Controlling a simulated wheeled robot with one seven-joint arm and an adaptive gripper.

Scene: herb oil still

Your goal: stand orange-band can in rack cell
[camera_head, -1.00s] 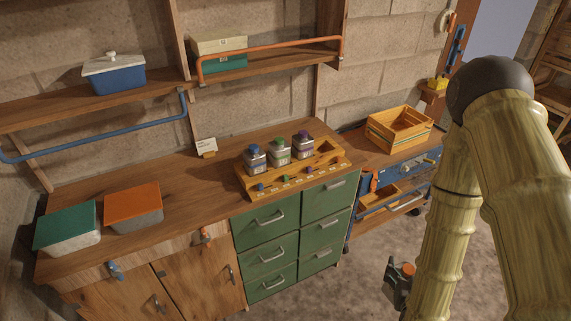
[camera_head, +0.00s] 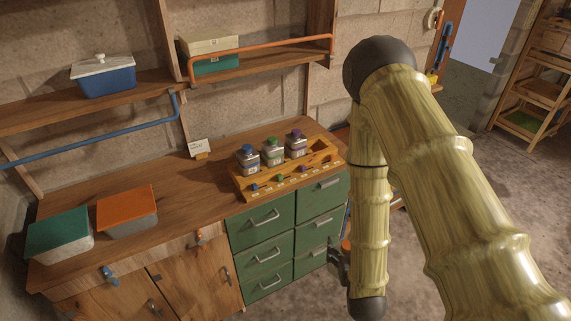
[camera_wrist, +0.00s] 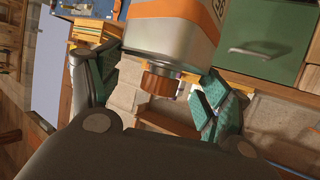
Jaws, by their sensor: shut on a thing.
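The can (camera_wrist: 175,38) with an orange band and an orange-brown cap (camera_wrist: 160,83) is between the teal pads of my gripper (camera_wrist: 160,88) in the wrist view, which is shut on it. In the head view my gripper (camera_head: 339,266) is low in front of the green drawers, below counter height, partly hidden by my arm; the can is mostly hidden there. The wooden rack (camera_head: 241,186) stands on the counter. It holds a blue-capped can (camera_head: 248,158), a green-capped can (camera_head: 272,151) and a purple-capped can (camera_head: 296,144). The cell (camera_head: 321,149) at its right end looks empty.
An orange-lidded box (camera_head: 127,209) and a green-lidded box (camera_head: 60,234) stand on the left of the counter. A small card (camera_head: 199,147) stands behind the rack. An orange rail (camera_head: 262,57) and a blue rail (camera_head: 100,143) run above.

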